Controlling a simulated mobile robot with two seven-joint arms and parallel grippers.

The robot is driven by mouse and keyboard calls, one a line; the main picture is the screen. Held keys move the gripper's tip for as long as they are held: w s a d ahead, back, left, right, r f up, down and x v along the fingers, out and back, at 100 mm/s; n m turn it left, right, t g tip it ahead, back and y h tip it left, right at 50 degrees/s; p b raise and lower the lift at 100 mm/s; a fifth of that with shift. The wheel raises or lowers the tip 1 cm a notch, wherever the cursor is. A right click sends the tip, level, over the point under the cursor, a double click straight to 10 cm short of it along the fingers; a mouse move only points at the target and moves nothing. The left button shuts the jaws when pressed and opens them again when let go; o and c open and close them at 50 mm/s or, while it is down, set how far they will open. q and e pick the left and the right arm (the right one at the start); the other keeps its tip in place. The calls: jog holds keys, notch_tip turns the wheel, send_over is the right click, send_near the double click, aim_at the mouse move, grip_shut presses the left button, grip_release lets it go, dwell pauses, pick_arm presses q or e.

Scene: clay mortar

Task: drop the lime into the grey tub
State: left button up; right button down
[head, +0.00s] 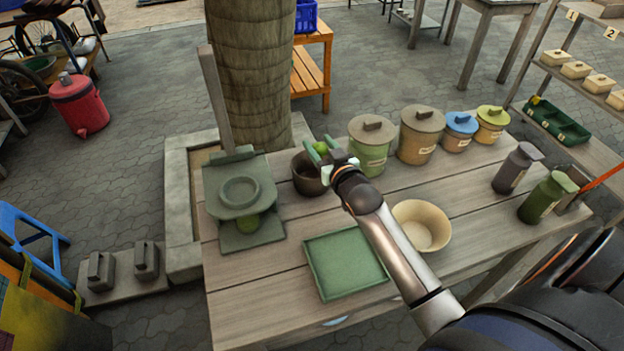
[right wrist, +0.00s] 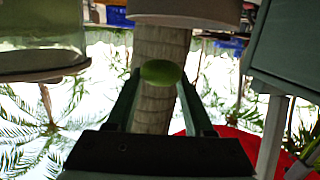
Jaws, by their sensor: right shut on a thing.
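The green lime (head: 322,147) is held between the fingertips of my right gripper (head: 320,150), which is shut on it. The right wrist view also shows the lime (right wrist: 160,73) pinched between the two fingers (right wrist: 159,85). A dark grey-brown tub (head: 305,180) stands on the wooden table just below the gripper. The gripper and lime are above the tub's right side and cover part of its rim and opening. I cannot tell the exact height. My left gripper is not in view.
A green press-like stand (head: 245,235) is left of the tub. A green tray (head: 345,262) and beige bowl (head: 424,232) lie nearer. Lidded canisters, including a green one (head: 371,150), stand right of the gripper. A thick trunk (head: 252,70) rises behind the table.

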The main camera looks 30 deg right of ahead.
jog(key=shift+c, duration=1)
grip_release()
jog(key=v, duration=1.2)
jog(key=shift+s, duration=0.3)
